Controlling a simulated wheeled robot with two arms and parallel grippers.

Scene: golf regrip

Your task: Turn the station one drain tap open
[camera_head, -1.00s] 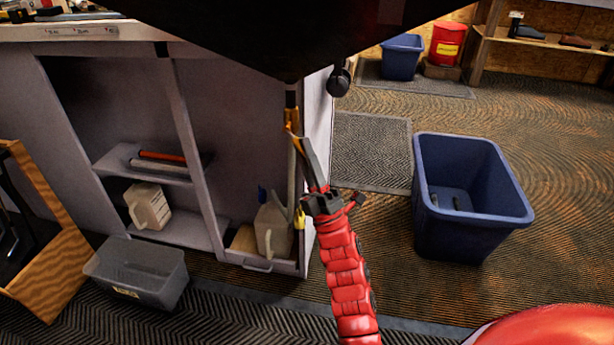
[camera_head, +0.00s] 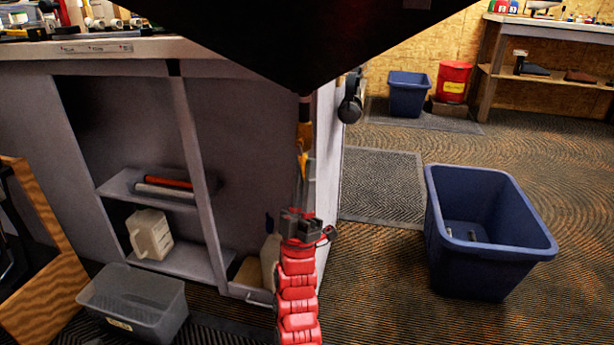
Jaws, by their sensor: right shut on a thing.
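The black tapered basin (camera_head: 300,45) of the station fills the top middle of the head view. Below its lowest point hangs a short drain pipe with the orange-yellow drain tap (camera_head: 304,136). My right gripper (camera_head: 304,162) reaches up from below on its red arm and is shut on the tap's handle. The fingers point almost straight up. The gripper hides part of the handle, so its exact angle is hard to tell. My left gripper is not in view.
The grey cabinet (camera_head: 240,130) stands close behind the tap. A pale jug (camera_head: 269,258) stands low behind my right arm, mostly hidden. A grey bin (camera_head: 130,300) sits on the floor at left. A blue tub (camera_head: 485,270) stands at right, with open floor around it.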

